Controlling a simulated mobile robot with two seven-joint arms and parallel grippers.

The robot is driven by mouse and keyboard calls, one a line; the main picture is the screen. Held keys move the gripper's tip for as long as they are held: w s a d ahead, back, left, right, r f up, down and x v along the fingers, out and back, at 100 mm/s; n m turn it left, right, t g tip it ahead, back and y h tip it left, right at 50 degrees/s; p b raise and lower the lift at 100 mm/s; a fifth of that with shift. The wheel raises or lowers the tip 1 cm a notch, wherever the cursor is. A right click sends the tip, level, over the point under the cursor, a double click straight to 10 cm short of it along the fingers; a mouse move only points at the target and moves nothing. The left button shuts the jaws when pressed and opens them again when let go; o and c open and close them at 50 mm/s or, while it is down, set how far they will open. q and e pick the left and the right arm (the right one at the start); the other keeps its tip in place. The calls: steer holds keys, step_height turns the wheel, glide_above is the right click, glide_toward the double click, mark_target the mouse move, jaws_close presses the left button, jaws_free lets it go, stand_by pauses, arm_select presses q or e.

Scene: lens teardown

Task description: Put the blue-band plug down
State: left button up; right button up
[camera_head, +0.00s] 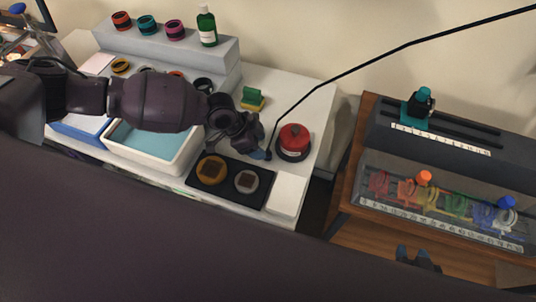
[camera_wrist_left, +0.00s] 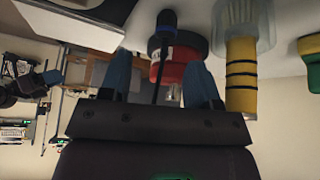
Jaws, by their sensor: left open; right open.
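A dark plug with a bluish part (camera_wrist_left: 166,20) sits at the end of a black cable, beyond and between the fingertips of my left gripper (camera_wrist_left: 162,75) in the left wrist view. Its cable runs back between the two blue fingers, with gaps on both sides. In the head view the plug's end (camera_head: 268,155) is small and dark, beside my left gripper (camera_head: 258,153), left of the red-topped round container. Whether it touches the table is hard to tell. My left gripper is open. My right gripper (camera_head: 416,256) is open and empty at the lower right.
A red-topped container (camera_head: 294,138) stands close by. A black tray (camera_head: 227,194) with two round parts lies in front, beside a white block (camera_head: 286,193). A yellow black-banded tool (camera_wrist_left: 241,75) shows in the left wrist view. The cable (camera_head: 380,57) crosses to the upper right.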

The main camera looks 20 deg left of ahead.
mark_target(268, 152)
arm_select(q)
steer(key=shift+w+a+x, duration=0.1)
steer(key=shift+x, duration=1.3)
steer(key=shift+w+a+x, duration=0.15)
steer(key=shift+x, duration=1.25)
jaws_close()
